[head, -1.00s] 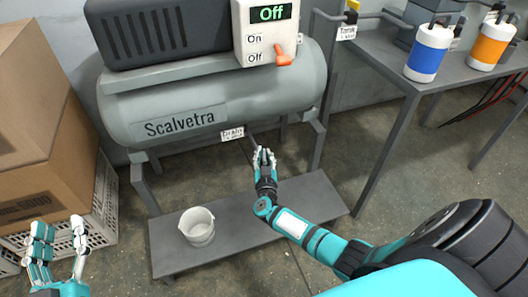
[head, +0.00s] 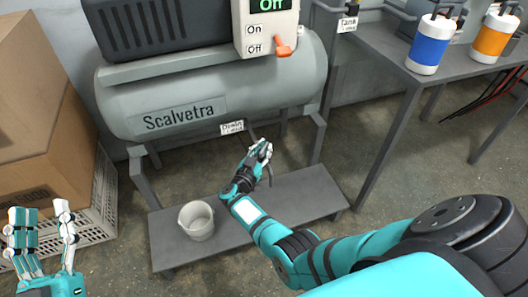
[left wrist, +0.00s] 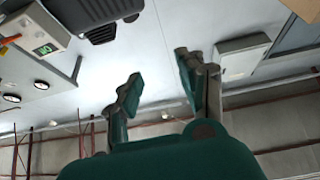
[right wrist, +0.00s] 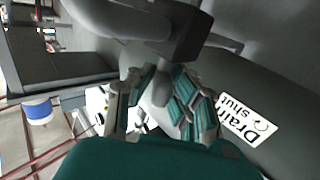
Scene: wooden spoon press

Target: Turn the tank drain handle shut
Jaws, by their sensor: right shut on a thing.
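The grey tank (head: 215,95) marked Scalvetra stands at the back of the head view. A white drain label (head: 232,128) hangs at its underside, and the label also shows in the right wrist view (right wrist: 248,122). My right gripper (head: 260,152) is below the tank, beside the label, and is shut on the grey drain handle (right wrist: 160,88). The fingers hide part of the handle. In the right wrist view the handle sits between my fingers. My left gripper (head: 42,228) is open and empty at the lower left, away from the tank.
A white bucket (head: 197,220) stands on the low grey shelf (head: 300,195) below the tank. Cardboard boxes (head: 40,120) on a white crate (head: 95,215) are at the left. A grey table (head: 390,65) with blue and orange canisters is at the right.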

